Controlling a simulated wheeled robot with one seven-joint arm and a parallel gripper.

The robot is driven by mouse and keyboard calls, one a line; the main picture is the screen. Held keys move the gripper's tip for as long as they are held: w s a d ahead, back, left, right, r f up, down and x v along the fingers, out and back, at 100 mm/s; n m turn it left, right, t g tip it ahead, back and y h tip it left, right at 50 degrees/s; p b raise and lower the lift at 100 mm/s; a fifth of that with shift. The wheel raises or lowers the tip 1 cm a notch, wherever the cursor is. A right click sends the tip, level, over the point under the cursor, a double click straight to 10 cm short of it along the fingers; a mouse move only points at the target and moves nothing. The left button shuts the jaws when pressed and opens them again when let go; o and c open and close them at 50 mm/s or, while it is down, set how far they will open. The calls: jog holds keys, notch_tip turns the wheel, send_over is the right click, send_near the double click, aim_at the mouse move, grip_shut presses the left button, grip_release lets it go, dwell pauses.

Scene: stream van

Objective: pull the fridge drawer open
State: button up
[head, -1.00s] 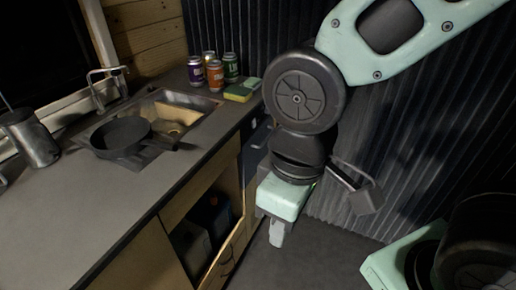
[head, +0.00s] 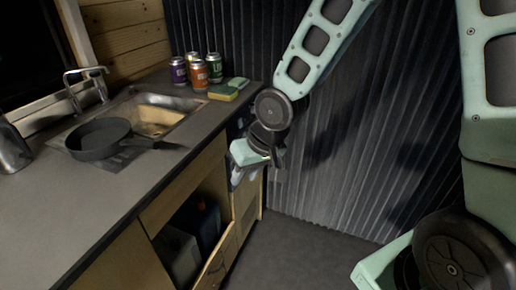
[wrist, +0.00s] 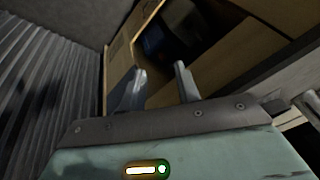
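My gripper (head: 240,180) is at the far end of the counter front, in front of the dark unit under the worktop. In the wrist view its two fingers (wrist: 161,80) stand apart with nothing between them. I cannot tell for sure which front is the fridge drawer. My gripper hides part of the far unit.
An open wooden compartment (wrist: 165,38) holds dark and bluish items. The worktop (head: 75,215) carries a black pan (head: 98,138), several cans (head: 200,72) and sponges (head: 223,92) near the sink. A corrugated wall (head: 340,150) stands behind. The floor (head: 295,250) is clear.

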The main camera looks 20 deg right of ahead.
jog(key=w+d+f+m+t+y+b, duration=0.3)
jog(key=w+d+f+m+t+b, duration=0.2)
jog(key=w+d+f+m, duration=0.5)
jog(key=w+d+f+m+t+b, duration=0.1)
jog(key=w+d+f+m+t, duration=0.15)
jog(key=d, duration=0.45)
jog(key=w+d+f+m+t+b, duration=0.1)
jog(key=w+d+m+t, duration=0.25)
jog(key=d, duration=0.35)
jog(key=w+a+f, duration=0.1)
jog(key=w+a, duration=0.1)
jog(key=w, duration=0.6)
jog(key=w+a+f+n, duration=0.1)
jog(key=w+a+f, duration=0.1)
jog(key=w, duration=0.6)
jog(key=shift+w+a+f+t+h, duration=0.2)
jog(key=shift+w+a+t+h, duration=0.15)
jog(key=shift+a, duration=0.25)
grip_shut()
